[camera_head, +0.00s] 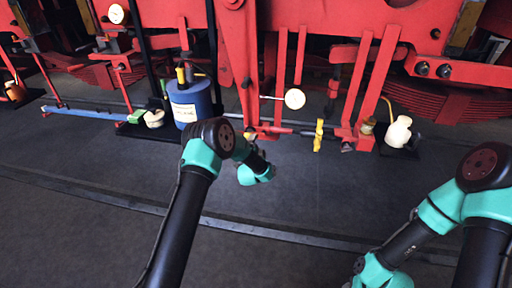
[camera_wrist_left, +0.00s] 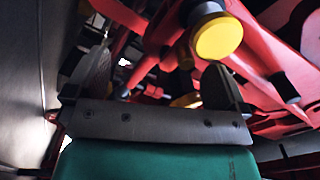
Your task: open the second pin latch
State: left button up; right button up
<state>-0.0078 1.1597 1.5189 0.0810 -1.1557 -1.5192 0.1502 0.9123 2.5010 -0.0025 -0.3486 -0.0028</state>
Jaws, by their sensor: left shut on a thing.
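My left gripper (camera_wrist_left: 158,68) shows in the wrist view with a finger on either side of red and dark latch parts. It is shut on a yellow-ended pin (camera_wrist_left: 186,100), seen low between the fingers and partly hidden. A larger yellow disc (camera_wrist_left: 218,38) on a dark shaft stands close in front of the right finger. In the head view my left gripper (camera_head: 253,160) is at the foot of the red frame (camera_head: 240,60), its fingertips mostly hidden by my wrist. A yellow upright piece (camera_head: 319,135) stands on the red bar to its right.
A blue cylinder (camera_head: 190,103) stands left of my left wrist. A round white gauge (camera_head: 295,98) sticks out above the bar. A cream bulb-shaped part (camera_head: 398,132) lies at the right on a dark mat. The dark floor (camera_head: 300,200) in front is clear.

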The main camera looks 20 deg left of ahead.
pick_arm(q)
jog(key=shift+w+d+f, duration=0.25)
jog(key=shift+w+f, duration=0.55)
jog(key=shift+f, duration=0.3)
jog(key=shift+d+f, duration=0.5)
jog(key=shift+f, duration=0.2)
jog(key=shift+w+d+f, duration=0.1)
jog(key=shift+d+f, duration=0.7)
jog(key=shift+d, duration=0.1)
jog(key=shift+d+f, duration=0.25)
jog(key=shift+d, duration=0.1)
jog(key=shift+w+d+f, duration=0.3)
jog(key=shift+d+f, duration=0.05)
jog(key=shift+d, duration=0.1)
jog(key=c, duration=0.6)
jog(key=shift+d+f, duration=0.1)
jog(key=shift+d, duration=0.2)
grip_shut()
jog(key=shift+d+f, duration=0.45)
jog(key=shift+f, duration=0.3)
